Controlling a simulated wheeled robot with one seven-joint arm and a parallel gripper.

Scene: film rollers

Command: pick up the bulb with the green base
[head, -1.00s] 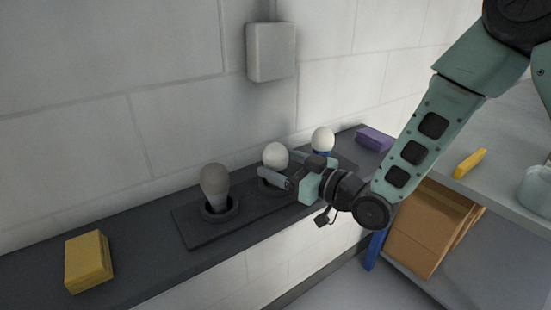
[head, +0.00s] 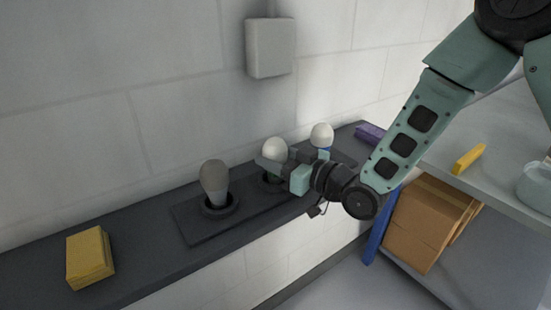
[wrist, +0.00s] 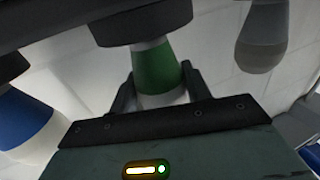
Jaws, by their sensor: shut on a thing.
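The bulb with the green base (wrist: 155,66) stands upright in the middle socket of a dark holder; its white globe (head: 275,148) shows in the head view. In the wrist view, which looks upside down, its base still reaches into the black socket (wrist: 146,22). My gripper (head: 277,167) is shut on this bulb, with its fingers on both sides of it in the wrist view (wrist: 157,86).
A grey bulb (head: 214,182) stands in the left socket and a white bulb with a blue base (head: 321,134) on the right. A yellow block (head: 89,258) and a purple block (head: 369,134) lie on the dark shelf (head: 150,272). A grey wall box (head: 270,48) hangs above.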

